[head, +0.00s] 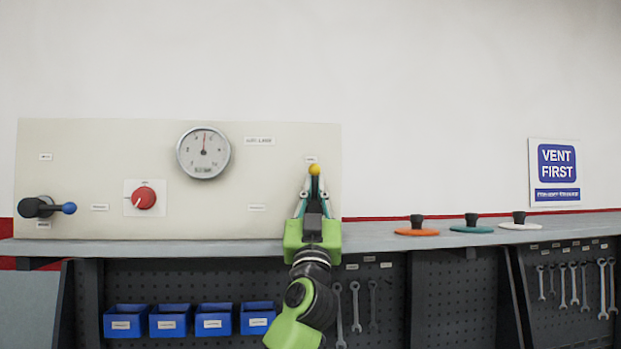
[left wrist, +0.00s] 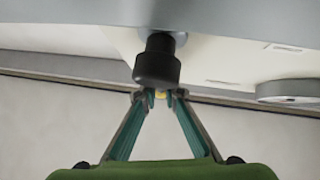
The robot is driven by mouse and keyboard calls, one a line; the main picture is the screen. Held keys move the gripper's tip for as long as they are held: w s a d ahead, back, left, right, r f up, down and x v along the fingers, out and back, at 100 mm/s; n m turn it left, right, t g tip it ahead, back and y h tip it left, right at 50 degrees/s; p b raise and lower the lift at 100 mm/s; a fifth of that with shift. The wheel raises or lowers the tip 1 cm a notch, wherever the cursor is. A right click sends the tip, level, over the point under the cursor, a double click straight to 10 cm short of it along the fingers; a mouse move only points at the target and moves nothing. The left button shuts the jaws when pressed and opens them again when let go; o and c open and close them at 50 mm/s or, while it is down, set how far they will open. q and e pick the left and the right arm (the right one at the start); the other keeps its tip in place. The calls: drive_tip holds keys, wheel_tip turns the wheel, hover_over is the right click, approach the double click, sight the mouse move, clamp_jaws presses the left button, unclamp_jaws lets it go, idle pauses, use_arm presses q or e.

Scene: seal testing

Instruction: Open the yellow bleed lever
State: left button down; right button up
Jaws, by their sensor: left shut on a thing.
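The yellow bleed lever shows as a round yellow knob (head: 314,170) near the right end of the beige panel (head: 100,140). My left gripper (head: 314,178) reaches up to it from below, its fingertips shut on the lever just under the knob. In the left wrist view the fingertips (left wrist: 160,95) meet at a small yellow spot (left wrist: 160,94). A dark cylindrical fitting (left wrist: 157,60) stands beyond them there. Most of the lever is hidden by the fingers. My right gripper is not in view.
The panel also bears a gauge (head: 203,153), a red knob (head: 144,198) and a black handle with a blue tip (head: 48,207). Blue bins (head: 125,321) sit below.

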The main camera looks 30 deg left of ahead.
use_arm(q)
drive_tip(key=shift+s+r, duration=0.1)
drive_tip(key=shift+r, duration=0.05)
drive_tip(key=c, duration=2.1)
unclamp_jaws()
drive_tip(key=shift+c, duration=0.2)
drive_tip(key=shift+f, duration=0.2)
drive_tip(key=v, duration=1.1)
drive_tip(key=shift+s+d+f, duration=0.2)
drive_tip(key=shift+f, duration=0.1)
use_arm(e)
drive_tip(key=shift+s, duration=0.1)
